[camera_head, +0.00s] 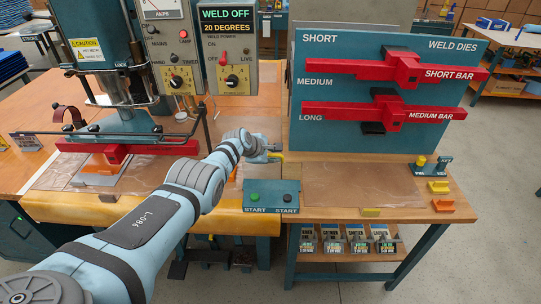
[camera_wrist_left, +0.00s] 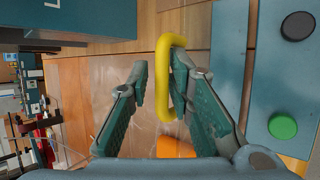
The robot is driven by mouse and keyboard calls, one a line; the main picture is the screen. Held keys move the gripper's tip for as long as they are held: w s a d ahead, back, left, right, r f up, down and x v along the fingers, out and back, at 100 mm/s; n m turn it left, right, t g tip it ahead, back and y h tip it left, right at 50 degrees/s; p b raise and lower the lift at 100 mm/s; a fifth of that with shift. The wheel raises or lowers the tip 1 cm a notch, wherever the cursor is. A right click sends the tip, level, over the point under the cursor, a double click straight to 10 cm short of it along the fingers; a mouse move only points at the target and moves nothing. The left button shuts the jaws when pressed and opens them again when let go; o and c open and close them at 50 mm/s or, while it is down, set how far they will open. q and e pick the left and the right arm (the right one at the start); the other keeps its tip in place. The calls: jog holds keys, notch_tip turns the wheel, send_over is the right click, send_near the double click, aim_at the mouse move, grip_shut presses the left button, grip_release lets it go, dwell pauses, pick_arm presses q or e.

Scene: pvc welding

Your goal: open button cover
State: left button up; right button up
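The teal button box (camera_head: 271,196) stands at the front edge between the two tables. It has a green button (camera_head: 255,197) and a black button (camera_head: 287,197), both labelled START. In the left wrist view the green button (camera_wrist_left: 283,127) and the black button (camera_wrist_left: 297,26) show uncovered at the right. A yellow handle (camera_wrist_left: 163,85) lies at the fingertips of my left gripper (camera_wrist_left: 160,75). The fingers are apart, with the handle closest to the right-hand finger; I cannot tell whether they touch. In the head view my left gripper (camera_head: 268,150) is small, behind the box. My right gripper is not in view.
The weld press with its red bar (camera_head: 130,148) stands at the left. A teal board (camera_head: 385,90) with two red bars stands behind the right table. A clear sheet (camera_head: 362,185) lies there, with small yellow and orange blocks (camera_head: 443,206) at its right.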

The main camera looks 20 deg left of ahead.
pick_arm(q)
jog(key=shift+w+d+f, duration=0.1)
jog(key=shift+d+f, duration=0.1)
jog(key=shift+d, duration=0.2)
jog(key=shift+a+r, duration=0.1)
jog(key=shift+a, duration=0.15)
jog(key=shift+r, duration=0.1)
jog(key=shift+s+r, duration=0.1)
jog(key=shift+s, duration=0.1)
jog(key=shift+v, duration=1.05)
jog(key=s+a, duration=0.2)
jog(key=s, duration=1)
jog(key=shift+s+r, duration=0.1)
jog(key=shift+s, duration=0.05)
